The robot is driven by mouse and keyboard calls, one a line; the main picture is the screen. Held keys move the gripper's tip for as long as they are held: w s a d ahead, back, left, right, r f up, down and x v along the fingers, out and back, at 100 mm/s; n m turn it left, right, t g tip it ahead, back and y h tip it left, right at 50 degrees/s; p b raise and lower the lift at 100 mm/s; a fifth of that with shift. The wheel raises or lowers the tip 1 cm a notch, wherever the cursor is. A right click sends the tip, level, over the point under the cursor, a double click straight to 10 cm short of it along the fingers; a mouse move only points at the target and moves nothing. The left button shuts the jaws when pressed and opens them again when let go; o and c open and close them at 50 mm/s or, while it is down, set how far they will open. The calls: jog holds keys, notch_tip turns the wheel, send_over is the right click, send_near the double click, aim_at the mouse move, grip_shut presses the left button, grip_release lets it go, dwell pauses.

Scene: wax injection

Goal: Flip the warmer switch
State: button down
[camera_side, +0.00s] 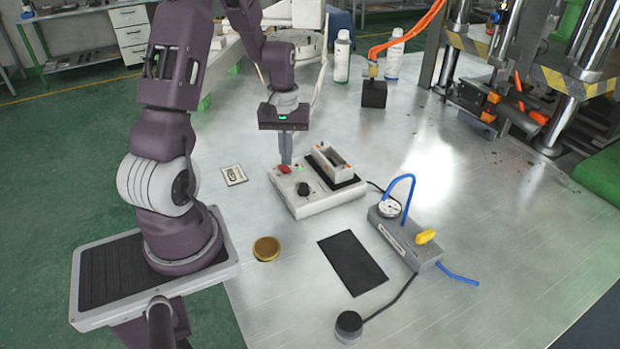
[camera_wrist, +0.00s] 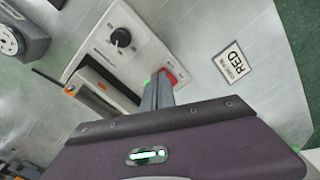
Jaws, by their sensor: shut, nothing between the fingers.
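The warmer (camera_side: 320,205) is a white box on the metal table, with a black knob (camera_side: 303,189), a red rocker switch (camera_side: 283,169) and a small green light (camera_side: 298,168) on its top. It also shows in the wrist view (camera_wrist: 146,50), where the red switch (camera_wrist: 170,77) sits right beside my fingers. My gripper (camera_side: 286,160) points down with its fingers together and empty. Its tips are at the switch end of the warmer, right by the switch; I cannot tell whether they touch it. In the wrist view my gripper (camera_wrist: 157,85) partly covers the switch area.
A slotted mould (camera_side: 334,160) rests on the warmer's black pad. A grey injector unit (camera_side: 405,238) with a blue hose and yellow lever stands to the right. A label card (camera_side: 234,175), a brass disc (camera_side: 266,248) and a black mat (camera_side: 352,262) lie nearby. Two bottles stand behind.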

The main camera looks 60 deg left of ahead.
jog(key=shift+f, duration=1.25)
dwell(0.4)
jog(key=shift+r, duration=3.6)
jog(key=d+r+m+t, duration=0.2)
jog(key=d+r+m, duration=0.3)
jog(key=d+r, duration=0.65)
jog(key=s+d+r+m+t, duration=0.3)
jog(key=s+d+m, duration=0.4)
jog(key=s+d, duration=0.5)
jog(key=shift+s+d+r+t, duration=0.15)
jog(key=shift+d+r+t, duration=0.15)
jog(key=shift+d+r, duration=0.35)
jog(key=c, duration=2.1)
grip_release()
jog(key=shift+a+r, duration=0.1)
jog(key=shift+a, duration=0.05)
